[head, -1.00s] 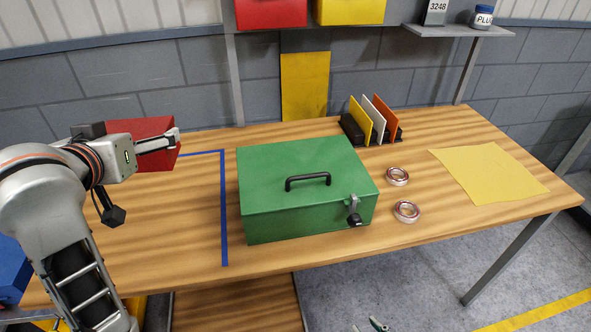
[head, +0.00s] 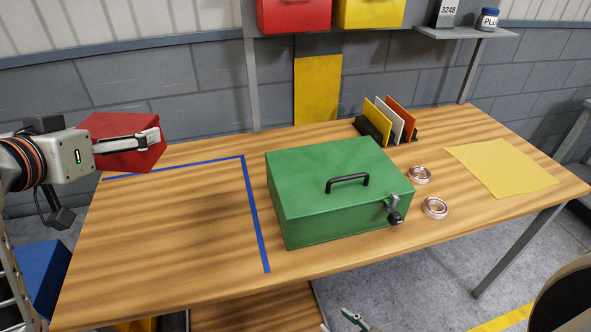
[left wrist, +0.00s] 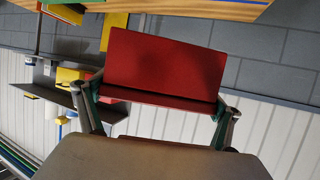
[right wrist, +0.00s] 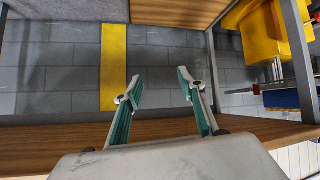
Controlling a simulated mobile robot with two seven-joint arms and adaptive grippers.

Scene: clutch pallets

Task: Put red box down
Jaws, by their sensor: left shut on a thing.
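The red box (head: 120,143) is held by my left gripper (head: 150,142) at the left of the head view, by the rear left of the workbench (head: 170,220). In the left wrist view the red box (left wrist: 165,65) sits between both fingers, which touch its sides. Whether it touches the bench is hard to tell; it appears raised. A blue tape line (head: 252,200) marks off an empty area at the bench's left. My right gripper (right wrist: 160,92) is open and empty in the right wrist view; in the head view only a fingertip (head: 352,318) shows at the bottom.
A green box (head: 320,185) with a black handle stands mid-bench. Two metal rings (head: 435,208) and a yellow sheet (head: 500,170) lie to its right. A rack with upright plates (head: 388,122) stands behind. Red (head: 293,14) and yellow (head: 368,12) bins hang above.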

